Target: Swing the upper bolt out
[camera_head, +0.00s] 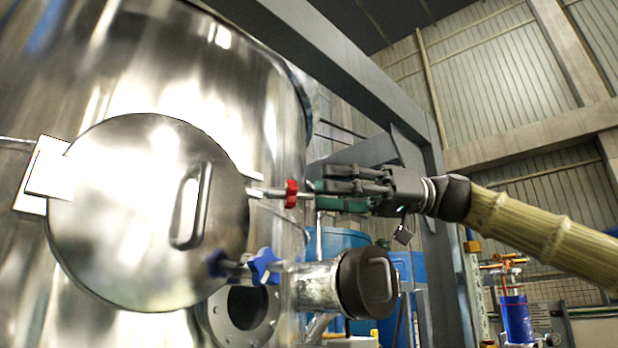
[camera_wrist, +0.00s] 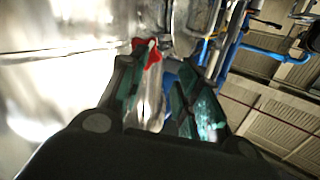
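The upper bolt (camera_head: 270,192) is a metal rod with a red knob (camera_head: 291,193), lying roughly level at the right edge of the round steel hatch door (camera_head: 130,235). My gripper (camera_head: 319,194) is just right of the red knob, pointing left at it, with its green-padded fingers apart. In the wrist view the red knob (camera_wrist: 150,50) shows just beyond the left fingertip of my gripper (camera_wrist: 160,75). The bolt's free end lies at or near the fingertips; I cannot tell whether they touch it.
A lower bolt with a blue knob (camera_head: 264,266) sits at the door's lower right. The door has a curved handle (camera_head: 192,205). A capped side port (camera_head: 366,284) juts out below my gripper. A grey steel frame beam (camera_head: 340,60) passes above and behind.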

